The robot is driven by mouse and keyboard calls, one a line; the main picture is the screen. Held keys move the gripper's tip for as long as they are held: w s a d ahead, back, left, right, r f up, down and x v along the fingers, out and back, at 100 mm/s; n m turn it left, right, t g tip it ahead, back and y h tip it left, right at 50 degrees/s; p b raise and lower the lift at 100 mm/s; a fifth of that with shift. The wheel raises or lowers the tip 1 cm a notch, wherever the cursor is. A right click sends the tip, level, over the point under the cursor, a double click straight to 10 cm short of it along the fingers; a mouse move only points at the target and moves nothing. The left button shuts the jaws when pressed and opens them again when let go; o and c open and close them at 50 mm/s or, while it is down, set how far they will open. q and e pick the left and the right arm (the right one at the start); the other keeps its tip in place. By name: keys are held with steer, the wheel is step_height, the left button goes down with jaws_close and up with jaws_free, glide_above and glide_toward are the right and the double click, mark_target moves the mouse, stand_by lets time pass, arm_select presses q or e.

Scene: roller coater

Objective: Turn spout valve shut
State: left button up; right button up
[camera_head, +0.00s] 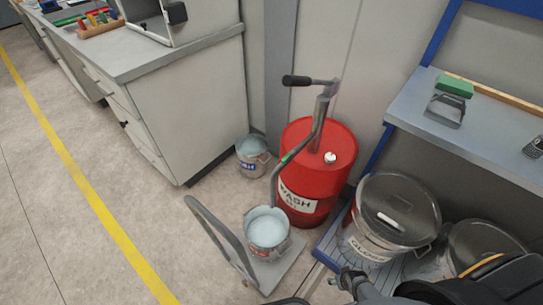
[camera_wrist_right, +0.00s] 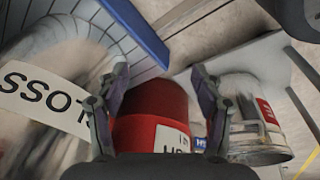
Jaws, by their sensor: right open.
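The red drum (camera_head: 312,150) marked WASH stands upright, with a hand pump (camera_head: 322,105) on top. My right gripper (camera_head: 350,279) is low in front of the lidded bucket, apart from the hose. In the right wrist view, its fingers (camera_wrist_right: 162,85) are open and empty, with the red drum (camera_wrist_right: 150,132) beyond them. My left gripper is not seen.
The lidded GLOSS bucket (camera_head: 392,218) stands on a blue-framed grate right of the drum. The pail rests on a handled trolley (camera_head: 281,272). A second pail (camera_head: 252,157) stands behind, beside the white cabinet (camera_head: 185,105). A shelf (camera_head: 465,128) overhangs at right. Floor at left is clear.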

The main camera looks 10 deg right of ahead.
steer(key=w+d+r+t+p, duration=0.1)
steer(key=w+d+r, duration=0.1)
steer(key=w+r, duration=0.75)
steer(key=n+t+y+p, duration=0.3)
steer(key=n+y+p, duration=0.1)
steer(key=n+y, duration=0.35)
glide_toward(286, 157)
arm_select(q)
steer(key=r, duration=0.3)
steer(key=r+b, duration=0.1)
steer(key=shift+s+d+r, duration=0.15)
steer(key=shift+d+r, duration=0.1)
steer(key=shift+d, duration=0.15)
arm_select(e)
steer(key=shift+h, duration=0.35)
steer(key=x, duration=0.7)
steer(key=shift+a, duration=0.25)
jaws_close()
